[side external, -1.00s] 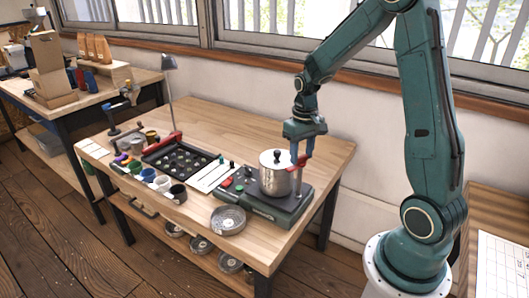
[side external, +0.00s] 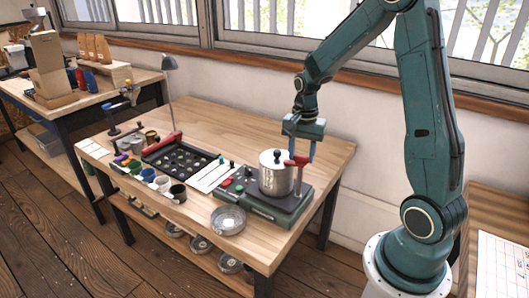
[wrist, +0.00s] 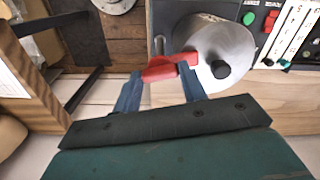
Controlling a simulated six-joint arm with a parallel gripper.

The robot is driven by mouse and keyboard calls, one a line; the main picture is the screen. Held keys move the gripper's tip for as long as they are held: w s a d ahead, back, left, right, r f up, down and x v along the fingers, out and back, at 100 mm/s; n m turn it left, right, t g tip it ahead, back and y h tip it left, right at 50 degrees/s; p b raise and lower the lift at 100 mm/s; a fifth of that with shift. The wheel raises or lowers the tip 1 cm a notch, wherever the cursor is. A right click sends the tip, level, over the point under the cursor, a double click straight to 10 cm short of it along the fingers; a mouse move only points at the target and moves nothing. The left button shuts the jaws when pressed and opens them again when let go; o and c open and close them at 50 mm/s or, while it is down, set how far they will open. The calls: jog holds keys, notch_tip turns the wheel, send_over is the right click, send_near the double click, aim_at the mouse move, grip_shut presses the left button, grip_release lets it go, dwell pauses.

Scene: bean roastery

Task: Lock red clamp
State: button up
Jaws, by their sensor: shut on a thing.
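The red clamp (side external: 298,160) is at the right side of the steel pot, near its rim, beside an upright post. In the wrist view the red clamp (wrist: 168,68) reaches to the pot's edge. My gripper (side external: 300,153) points down over it, and its blue fingers are shut on the clamp, as the wrist view also shows (wrist: 165,80). The steel pot (side external: 275,178) with a black lid knob stands on a dark base unit (side external: 262,207). The pot's lid and knob also show in the wrist view (wrist: 221,69). Whether the clamp is latched cannot be told.
A green and a red button sit on the base left of the pot. A round metal dish (side external: 228,220) is at the table's front edge. A white sheet (side external: 211,177) and a black tray (side external: 180,158) lie farther left. The wooden table behind the pot is clear.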

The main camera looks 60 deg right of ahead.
aim_at(301, 156)
jog(key=shift+m, duration=1.4)
jog(key=o, duration=1)
jog(key=shift+r, duration=0.1)
notch_tip(301, 156, up, 14)
jog(key=shift+f, duration=0.15)
